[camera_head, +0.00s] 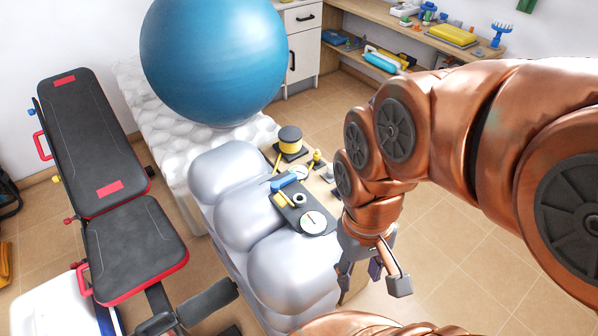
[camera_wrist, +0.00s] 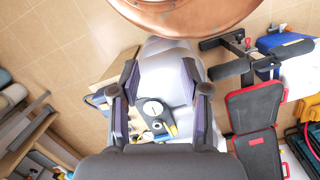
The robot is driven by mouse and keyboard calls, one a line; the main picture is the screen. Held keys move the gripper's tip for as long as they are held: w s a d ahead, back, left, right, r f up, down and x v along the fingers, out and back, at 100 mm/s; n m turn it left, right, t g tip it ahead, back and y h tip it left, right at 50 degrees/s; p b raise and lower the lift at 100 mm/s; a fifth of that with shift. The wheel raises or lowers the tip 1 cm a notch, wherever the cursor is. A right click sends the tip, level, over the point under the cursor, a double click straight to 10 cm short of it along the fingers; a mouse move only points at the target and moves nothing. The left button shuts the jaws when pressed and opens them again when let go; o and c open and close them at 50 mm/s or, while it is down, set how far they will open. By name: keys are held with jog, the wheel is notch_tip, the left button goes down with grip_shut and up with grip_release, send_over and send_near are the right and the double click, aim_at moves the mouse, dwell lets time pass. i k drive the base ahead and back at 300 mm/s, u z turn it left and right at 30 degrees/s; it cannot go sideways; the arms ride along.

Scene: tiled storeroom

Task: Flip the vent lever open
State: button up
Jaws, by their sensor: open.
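A dark plate (camera_head: 296,209) lies on the silver-grey inflated cushion (camera_head: 225,165). It carries a round white gauge (camera_head: 313,222), a yellow piece (camera_head: 283,200) and a blue lever-like handle (camera_head: 283,181). I cannot tell for certain which piece is the vent lever. My gripper (camera_head: 372,279) is open and empty, to the right of the plate in the head view and apart from it. In the wrist view my gripper (camera_wrist: 160,85) points toward the cushion, with the gauge (camera_wrist: 152,107) showing between its fingers. The yellow and blue parts show just beyond my wrist there.
A yellow-and-black spool (camera_head: 290,139) and small fittings stand on a wooden surface behind the plate. A large blue ball (camera_head: 213,55) rests on white padding. A black-and-red bench (camera_head: 110,190) stands at left. Tiled floor (camera_head: 455,250) at right is clear.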

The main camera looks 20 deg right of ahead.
aim_at(275, 186)
jog(key=k, duration=1.25)
jog(key=u, duration=0.8)
jog(key=i, duration=1.3)
jog(key=z, duration=0.45)
